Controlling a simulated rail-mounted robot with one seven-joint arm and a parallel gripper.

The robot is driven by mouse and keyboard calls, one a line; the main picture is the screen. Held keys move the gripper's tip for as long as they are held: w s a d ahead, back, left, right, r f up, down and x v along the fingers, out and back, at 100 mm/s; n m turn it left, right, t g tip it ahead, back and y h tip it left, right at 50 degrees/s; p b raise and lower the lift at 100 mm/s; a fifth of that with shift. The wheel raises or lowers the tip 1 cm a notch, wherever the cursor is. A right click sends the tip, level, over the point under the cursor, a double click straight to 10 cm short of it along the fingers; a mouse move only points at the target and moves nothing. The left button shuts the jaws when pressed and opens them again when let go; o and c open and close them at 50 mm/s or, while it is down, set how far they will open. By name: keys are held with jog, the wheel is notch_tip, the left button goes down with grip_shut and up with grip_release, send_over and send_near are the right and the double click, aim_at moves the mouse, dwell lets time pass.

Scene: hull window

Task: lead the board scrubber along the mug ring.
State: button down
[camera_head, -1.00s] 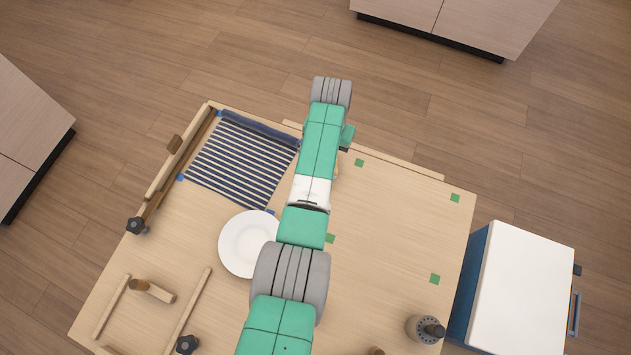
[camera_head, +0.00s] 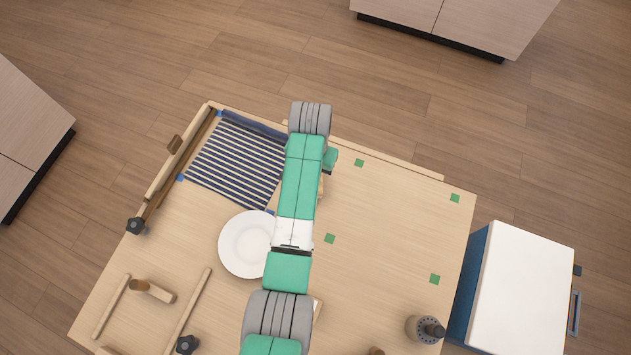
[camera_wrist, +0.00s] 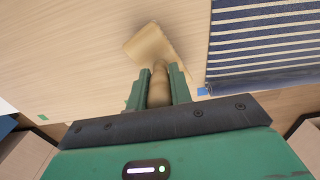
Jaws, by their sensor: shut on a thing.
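The board scrubber (camera_wrist: 148,44) shows in the wrist view, with a flat tan head and a rounded wooden handle. My gripper (camera_wrist: 160,78) is shut on the handle, one green finger on each side. The head is over the pale board beside the striped cloth; I cannot tell whether it touches the board. In the head view my arm covers the gripper and most of the scrubber; only a small tan piece shows right of the arm. I cannot make out the mug ring in either view.
A striped cloth (camera_head: 235,165) and a white plate (camera_head: 240,250) lie left of my arm. Green squares (camera_head: 330,238) mark the clear right part of the table. A white-topped cabinet (camera_head: 520,290) is beyond the right edge.

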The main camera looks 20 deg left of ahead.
jog(key=shift+f, duration=0.65)
jog(key=shift+f, duration=0.2)
jog(key=w, duration=0.6)
jog(key=shift+w, duration=0.35)
jog(key=shift+s+r, duration=0.15)
jog(key=shift+r, duration=0.9)
